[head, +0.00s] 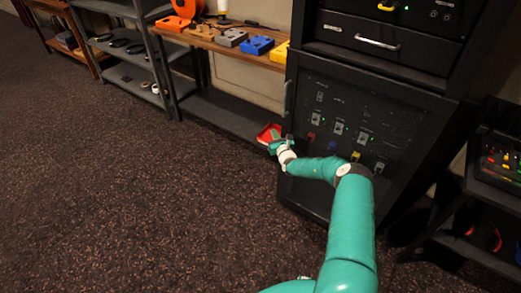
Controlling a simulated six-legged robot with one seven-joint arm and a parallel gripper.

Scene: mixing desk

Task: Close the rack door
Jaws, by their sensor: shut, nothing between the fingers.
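The black rack (365,190) stands right of centre in the head view. Its lower front is a dark panel (345,105), which looks like the door, with a slim vertical handle (287,98) at its left edge. Small switches and coloured plugs show on or through the panel. It looks flush or nearly flush with the rack; I cannot tell whether a small gap is left. My teal arm crosses the panel's lower part. My gripper (274,143) is shut and empty, low at the door's left edge. I cannot tell whether it touches the door.
A red tray (266,131) lies just behind my gripper by the low shelf. A wooden-topped shelf (213,42) with coloured boxes stands left of the rack. A drawer with a silver handle (377,42) is above the panel. Another shelf (490,190) stands right. The carpet at left is clear.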

